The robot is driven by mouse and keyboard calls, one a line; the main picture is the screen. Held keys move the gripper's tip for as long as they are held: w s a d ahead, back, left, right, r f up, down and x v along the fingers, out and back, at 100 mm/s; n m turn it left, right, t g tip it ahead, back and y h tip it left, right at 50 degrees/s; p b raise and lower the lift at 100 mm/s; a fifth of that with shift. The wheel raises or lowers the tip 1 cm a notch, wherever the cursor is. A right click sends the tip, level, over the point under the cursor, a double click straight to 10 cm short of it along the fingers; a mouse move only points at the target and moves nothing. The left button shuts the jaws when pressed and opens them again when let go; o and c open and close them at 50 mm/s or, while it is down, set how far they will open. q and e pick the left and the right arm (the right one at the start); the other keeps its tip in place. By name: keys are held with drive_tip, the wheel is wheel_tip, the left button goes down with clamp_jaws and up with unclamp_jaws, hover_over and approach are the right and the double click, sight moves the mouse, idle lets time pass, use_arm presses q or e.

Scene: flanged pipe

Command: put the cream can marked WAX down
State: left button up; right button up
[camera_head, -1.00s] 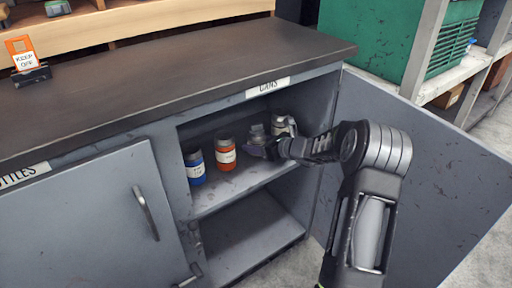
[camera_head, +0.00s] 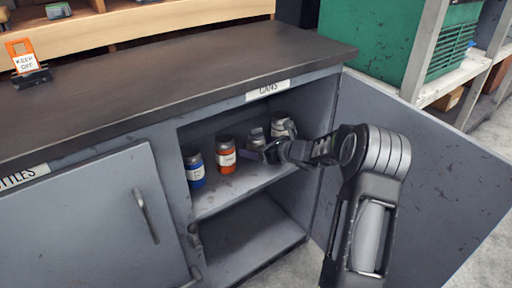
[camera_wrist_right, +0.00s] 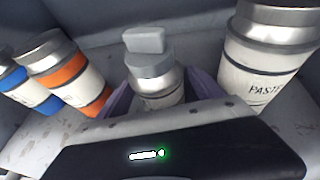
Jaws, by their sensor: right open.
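A can with a grey stepped lid (camera_head: 256,136) is in the open cabinet, beside my right gripper (camera_head: 266,151). In the right wrist view this can (camera_wrist_right: 156,82) is upright between the two purple fingers, with a pale body below its lid. The fingers are open, one on each side of it. Its lower part and any WAX marking are hidden by the gripper, and I cannot see its base on the shelf. My left gripper is not in view.
A blue can (camera_head: 194,170) and an orange can (camera_head: 226,156) stand left on the shelf (camera_head: 228,196). A can marked PASTE (camera_wrist_right: 262,60), also in the head view (camera_head: 283,125), is close on the right. The open door (camera_head: 430,170) flanks my arm.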

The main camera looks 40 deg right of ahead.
drive_tip(key=p+v, duration=0.2)
drive_tip(key=v, duration=1)
drive_tip(key=shift+r+p, duration=0.15)
drive_tip(key=shift+p, duration=0.25)
